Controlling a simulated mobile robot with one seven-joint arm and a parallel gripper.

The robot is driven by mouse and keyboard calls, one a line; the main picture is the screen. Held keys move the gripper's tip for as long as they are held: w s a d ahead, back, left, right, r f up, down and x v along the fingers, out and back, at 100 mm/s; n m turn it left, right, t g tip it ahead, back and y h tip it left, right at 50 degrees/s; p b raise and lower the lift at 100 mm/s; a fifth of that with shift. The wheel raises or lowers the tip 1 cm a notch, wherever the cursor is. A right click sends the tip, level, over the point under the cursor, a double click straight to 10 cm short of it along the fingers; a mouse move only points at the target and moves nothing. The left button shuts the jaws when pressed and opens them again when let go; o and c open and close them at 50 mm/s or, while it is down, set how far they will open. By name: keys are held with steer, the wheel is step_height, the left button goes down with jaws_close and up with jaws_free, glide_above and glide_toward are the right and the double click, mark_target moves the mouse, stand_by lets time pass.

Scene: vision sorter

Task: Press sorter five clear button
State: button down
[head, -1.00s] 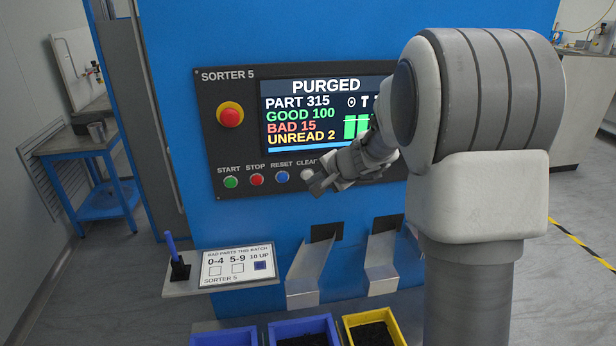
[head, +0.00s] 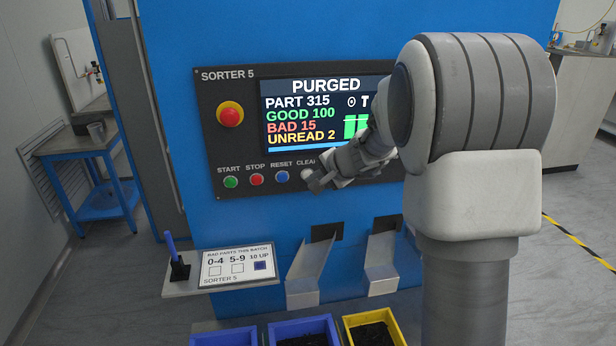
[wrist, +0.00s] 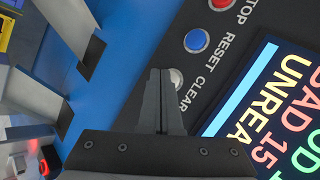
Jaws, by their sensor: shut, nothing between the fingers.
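The sorter five panel (head: 215,150) is dark, set in a blue cabinet, with a screen reading PURGED, PART 315, GOOD 100, BAD 15 and UNREAD 2. The white clear button (head: 307,174) sits at the right of the button row, partly covered by my gripper in the head view. In the wrist view the clear button (wrist: 176,78) shows just beyond the fingertips, beside its CLEAR label. My gripper (head: 316,184) is shut and empty, with its tips at the button's edge. It also shows in the wrist view (wrist: 160,72). I cannot tell whether the tips touch the button.
The blue reset button (head: 282,176), red stop button (head: 256,179) and green start button (head: 231,182) are to the left. A large red stop knob (head: 230,114) is above them. A shelf with a card (head: 238,265), metal chutes (head: 306,275) and bins are below.

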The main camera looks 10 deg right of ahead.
steer(key=shift+w, duration=0.45)
stand_by(0.4)
steer(key=shift+s, duration=0.15)
steer(key=shift+s+b, duration=0.65)
steer(key=shift+s, duration=0.05)
steer(key=s+b, duration=0.2)
steer(key=s, duration=0.3)
stand_by(0.3)
stand_by(0.5)
